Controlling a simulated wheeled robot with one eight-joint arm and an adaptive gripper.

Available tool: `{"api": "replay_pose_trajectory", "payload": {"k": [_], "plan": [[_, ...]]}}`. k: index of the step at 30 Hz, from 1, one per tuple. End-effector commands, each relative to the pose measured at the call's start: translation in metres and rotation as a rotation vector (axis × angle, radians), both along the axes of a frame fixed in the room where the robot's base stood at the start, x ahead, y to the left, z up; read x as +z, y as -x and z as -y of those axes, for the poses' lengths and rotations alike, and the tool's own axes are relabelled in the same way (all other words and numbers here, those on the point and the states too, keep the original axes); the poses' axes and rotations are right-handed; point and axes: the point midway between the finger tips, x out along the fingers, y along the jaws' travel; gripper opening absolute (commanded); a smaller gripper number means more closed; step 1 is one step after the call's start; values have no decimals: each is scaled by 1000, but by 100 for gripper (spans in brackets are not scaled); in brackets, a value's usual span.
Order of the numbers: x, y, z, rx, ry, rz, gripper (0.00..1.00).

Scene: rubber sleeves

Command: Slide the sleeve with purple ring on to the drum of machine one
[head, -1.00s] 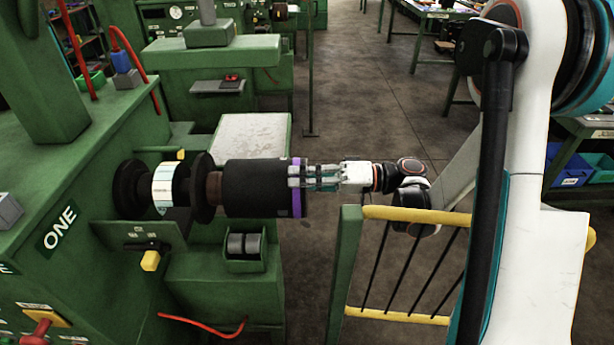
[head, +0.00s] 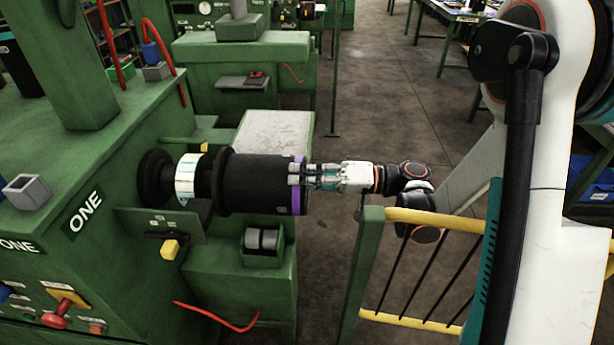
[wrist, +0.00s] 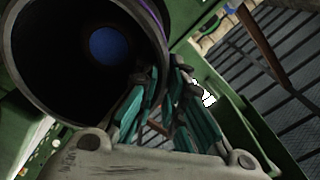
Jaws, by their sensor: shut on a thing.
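The black sleeve (head: 255,183) lies level, its purple ring (head: 299,198) at the right end. Its left end meets the dark round flange on machine one (head: 85,215), as far as the head view shows. The drum is hidden in the head view, inside or behind the sleeve. My gripper (head: 301,175) is shut on the sleeve's right rim. In the wrist view the teal fingers (wrist: 163,92) pinch the wall beside the sleeve's open mouth (wrist: 45,108). A blue disc (wrist: 108,45) shows deep inside the dark bore.
A white printed band (head: 187,178) sits between the flanges. A yellow-handled lever (head: 169,249) and a small roller block (head: 262,240) are below. A rail with yellow bars (head: 435,219) stands under my arm. Open floor (head: 385,100) lies behind.

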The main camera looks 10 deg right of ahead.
Motion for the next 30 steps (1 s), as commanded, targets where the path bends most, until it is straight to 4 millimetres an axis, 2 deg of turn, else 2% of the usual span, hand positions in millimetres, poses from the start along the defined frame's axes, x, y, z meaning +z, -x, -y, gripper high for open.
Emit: {"api": "replay_pose_trajectory", "payload": {"k": [20, 30], "plan": [[0, -1, -4, -1, -3, 1, 0], [-10, -1, -4, -2, -3, 1, 0]]}}
